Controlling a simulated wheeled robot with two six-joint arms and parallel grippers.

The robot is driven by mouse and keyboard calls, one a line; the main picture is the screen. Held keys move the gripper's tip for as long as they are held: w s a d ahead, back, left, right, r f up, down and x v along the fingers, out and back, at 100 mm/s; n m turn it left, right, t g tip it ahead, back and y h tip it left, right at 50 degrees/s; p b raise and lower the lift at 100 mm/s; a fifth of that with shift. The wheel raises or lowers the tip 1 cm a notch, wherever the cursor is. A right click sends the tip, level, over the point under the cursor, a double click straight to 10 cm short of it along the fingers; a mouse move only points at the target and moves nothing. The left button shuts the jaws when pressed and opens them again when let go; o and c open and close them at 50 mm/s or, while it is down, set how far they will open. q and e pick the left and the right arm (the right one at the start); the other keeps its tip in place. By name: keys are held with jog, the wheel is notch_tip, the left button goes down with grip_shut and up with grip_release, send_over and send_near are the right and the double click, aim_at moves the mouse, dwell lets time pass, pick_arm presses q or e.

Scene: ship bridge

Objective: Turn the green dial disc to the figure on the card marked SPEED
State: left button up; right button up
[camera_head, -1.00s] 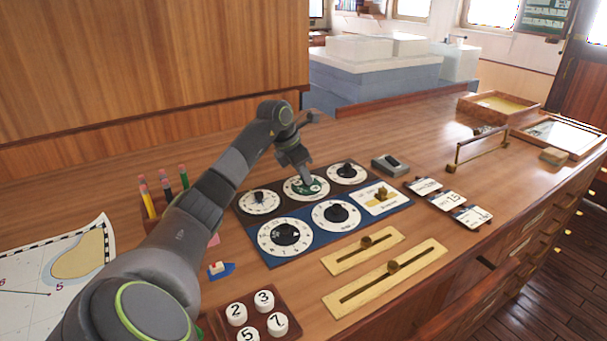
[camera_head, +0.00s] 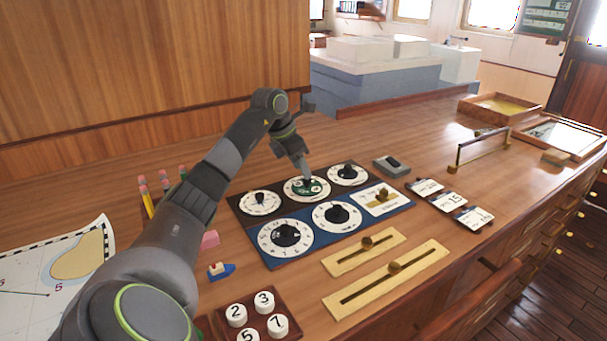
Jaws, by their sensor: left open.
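The green dial disc (camera_head: 300,190) sits in a white dial face, in the middle of the back row of the dial panel (camera_head: 334,213). My left gripper (camera_head: 306,178) is open, with its tip right over the disc. I cannot tell whether it touches the disc. The tip hides part of the disc and of the figures around it. A row of cards lies right of the panel: a back card (camera_head: 424,187), a middle card (camera_head: 449,200) that seems to read 15, and a front card (camera_head: 474,217). Their headings are too small to read. My right gripper is not in view.
Black-knobbed dials stand close around the green one, such as the left dial (camera_head: 261,203). Brass sliders (camera_head: 386,279) lie in front. A rail (camera_head: 482,147) stands right.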

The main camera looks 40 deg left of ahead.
pick_arm(q)
jog(key=v, duration=1.4)
jog(key=shift+b, duration=0.45)
jog(key=shift+r, duration=0.1)
